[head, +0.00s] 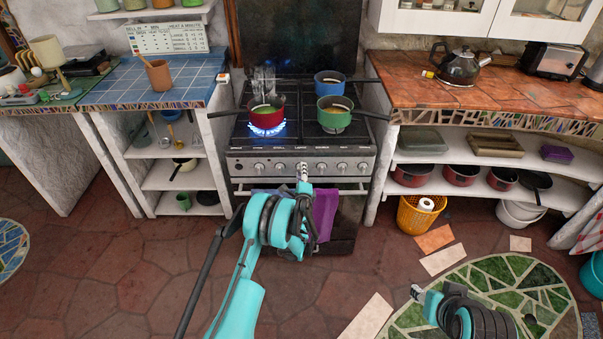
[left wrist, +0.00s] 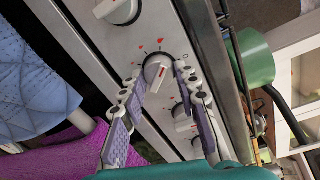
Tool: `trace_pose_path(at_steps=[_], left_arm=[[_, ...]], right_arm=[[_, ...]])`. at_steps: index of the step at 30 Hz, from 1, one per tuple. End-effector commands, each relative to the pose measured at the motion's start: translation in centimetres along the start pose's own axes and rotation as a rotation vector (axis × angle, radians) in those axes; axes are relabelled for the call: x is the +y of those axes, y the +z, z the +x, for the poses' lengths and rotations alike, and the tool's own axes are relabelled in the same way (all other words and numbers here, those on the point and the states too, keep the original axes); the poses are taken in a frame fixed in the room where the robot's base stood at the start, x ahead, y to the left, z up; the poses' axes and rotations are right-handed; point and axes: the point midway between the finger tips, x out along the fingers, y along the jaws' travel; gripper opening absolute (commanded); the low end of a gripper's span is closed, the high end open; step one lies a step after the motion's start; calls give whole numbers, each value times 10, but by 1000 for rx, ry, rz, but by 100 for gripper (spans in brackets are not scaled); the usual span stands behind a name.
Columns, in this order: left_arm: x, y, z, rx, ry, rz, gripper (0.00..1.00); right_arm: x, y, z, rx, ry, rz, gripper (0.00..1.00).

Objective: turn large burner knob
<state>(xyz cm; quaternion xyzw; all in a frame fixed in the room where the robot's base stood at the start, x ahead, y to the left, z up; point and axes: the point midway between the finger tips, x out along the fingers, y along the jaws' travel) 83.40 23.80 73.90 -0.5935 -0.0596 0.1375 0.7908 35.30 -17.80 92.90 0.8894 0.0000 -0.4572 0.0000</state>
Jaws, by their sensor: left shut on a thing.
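The stove's front panel (head: 245,167) carries a row of white knobs. My left gripper (head: 304,172) is at the middle of this panel in the head view and hides the knob behind it. In the left wrist view, the fingers of my left gripper (left wrist: 152,90) are shut on a white burner knob (left wrist: 156,72), one on each side. Red marks sit on the panel around this knob. I cannot read which label belongs to it. My right gripper (head: 417,292) is low at the right, away from the stove; its fingers are too small to judge.
A red pot (head: 266,118) stands over a blue flame at the front left burner. A green pot (head: 334,117) and a blue pot (head: 330,83) stand on the right burners. A purple towel (head: 326,213) hangs at the oven front, below my left gripper.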

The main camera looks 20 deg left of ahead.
Motion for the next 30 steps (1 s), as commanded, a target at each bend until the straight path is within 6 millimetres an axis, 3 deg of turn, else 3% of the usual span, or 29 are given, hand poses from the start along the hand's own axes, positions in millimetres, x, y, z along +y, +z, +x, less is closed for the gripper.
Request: trace_pose_path(at_steps=[16,30], left_arm=[[1,-1,1,-34,3,486,2],[1,-1,1,-47,4,686,2]], right_arm=[[0,0,0,0,0,0,40],[0,0,0,0,0,0,40]])
